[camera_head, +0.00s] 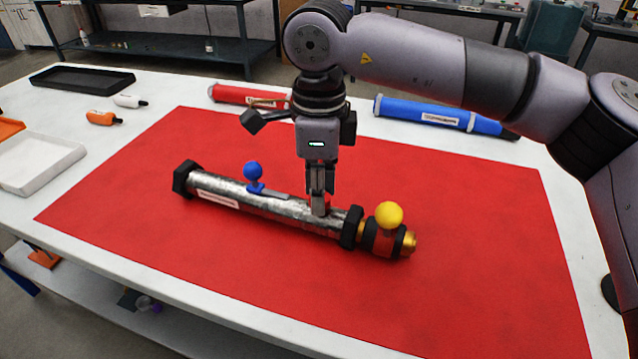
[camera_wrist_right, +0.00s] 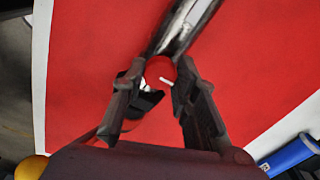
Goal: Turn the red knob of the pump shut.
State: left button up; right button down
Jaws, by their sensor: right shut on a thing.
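The pump (camera_head: 285,207) is a silver tube lying on the red mat, with black hexagonal collars. It has a blue ball knob (camera_head: 253,170) on top and a yellow ball knob (camera_head: 389,214) near its brass right end. My right gripper (camera_head: 320,208) points straight down onto the tube, left of the right collar. It is shut on the red knob (camera_wrist_right: 160,68), which sits between its fingertips in the wrist view and carries a white mark. In the head view the fingers hide most of this knob. My left gripper is not in view.
The red mat (camera_head: 470,280) is clear around the pump. A red tube (camera_head: 235,94) and a blue tube (camera_head: 425,112) lie along the table's back. A black tray (camera_head: 82,80), a white tray (camera_head: 40,165) and two small bottles are at the left.

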jog(key=n, duration=0.5)
jog(key=shift+n+p, duration=0.3)
jog(key=shift+p, duration=0.05)
jog(key=n, duration=0.3)
jog(key=shift+n, duration=1.6)
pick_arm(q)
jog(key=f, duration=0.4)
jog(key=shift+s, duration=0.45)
pick_arm(e)
jog(key=shift+n, duration=0.4)
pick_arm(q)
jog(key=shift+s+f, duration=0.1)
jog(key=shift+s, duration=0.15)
pick_arm(e)
jog(key=c, duration=1.2)
grip_release()
jog(key=shift+c, duration=0.2)
